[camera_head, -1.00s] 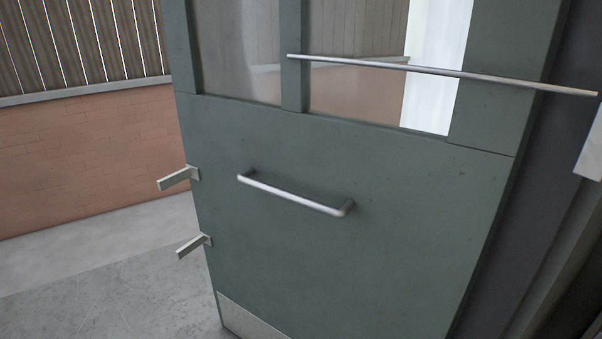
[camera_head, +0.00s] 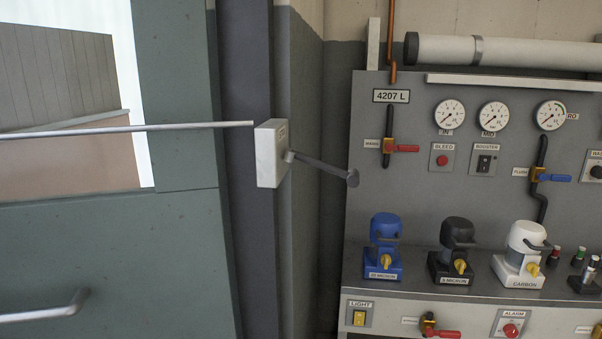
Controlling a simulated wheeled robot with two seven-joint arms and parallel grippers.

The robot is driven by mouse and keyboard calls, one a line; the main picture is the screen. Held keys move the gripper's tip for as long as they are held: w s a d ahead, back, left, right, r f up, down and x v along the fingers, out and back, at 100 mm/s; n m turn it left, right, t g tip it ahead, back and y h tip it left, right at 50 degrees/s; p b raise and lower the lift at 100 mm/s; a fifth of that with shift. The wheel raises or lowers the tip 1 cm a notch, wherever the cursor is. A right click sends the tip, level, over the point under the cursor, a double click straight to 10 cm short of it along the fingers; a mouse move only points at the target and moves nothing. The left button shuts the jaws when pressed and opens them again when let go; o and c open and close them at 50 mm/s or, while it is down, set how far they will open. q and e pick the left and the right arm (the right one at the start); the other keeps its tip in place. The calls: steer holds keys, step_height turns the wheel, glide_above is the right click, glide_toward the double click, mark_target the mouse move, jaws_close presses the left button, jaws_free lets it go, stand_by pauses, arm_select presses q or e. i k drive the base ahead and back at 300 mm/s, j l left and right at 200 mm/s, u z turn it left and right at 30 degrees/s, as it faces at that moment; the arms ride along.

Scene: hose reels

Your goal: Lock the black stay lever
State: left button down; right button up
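A dark lever (camera_head: 322,168) with a rounded end knob sticks out from a pale box (camera_head: 269,155) on the dark door post. It slopes slightly down to the right. It looks like the black stay lever. A thin metal stay rod (camera_head: 130,129) crosses the green door and its right end comes close to the box's left side. I cannot tell whether the rod end touches the box. Neither of my grippers is in view.
The green door (camera_head: 110,245) with a bar handle (camera_head: 50,311) stands at the left. A grey panel (camera_head: 400,190) at the right carries gauges, valves and blue, black and white filter housings. A bare corner wall (camera_head: 335,100) lies between door post and panel.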

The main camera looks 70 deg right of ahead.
mark_target(352, 176)
steer(key=z, duration=2.35)
